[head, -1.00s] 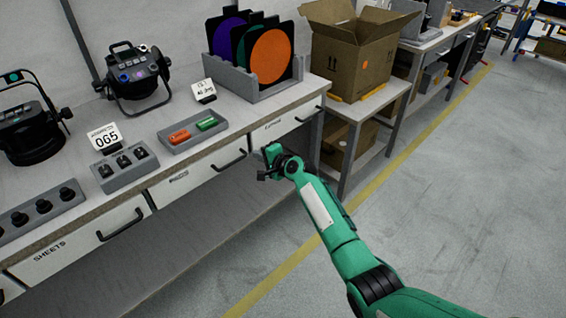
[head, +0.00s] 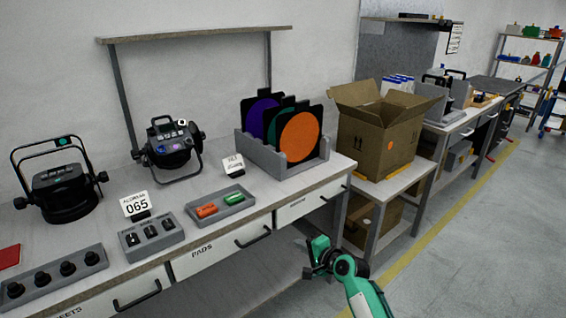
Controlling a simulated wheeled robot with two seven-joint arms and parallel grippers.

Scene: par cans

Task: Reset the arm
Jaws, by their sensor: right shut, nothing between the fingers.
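My right arm comes in from the bottom right, green with dark joints. My right gripper (head: 308,272) is shut and empty, in front of the bench drawers and below the bench top. It touches nothing that I can see. My left gripper is not in view. Two par cans stand on the bench (head: 255,205): one at the left (head: 64,190) and one further right (head: 170,150), both black with yokes.
A tray (head: 222,210) holds an orange and a green item. A grey rack (head: 285,165) holds round coloured filters. An open cardboard box (head: 375,140) stands on a side table. The floor at the right (head: 500,240) is clear.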

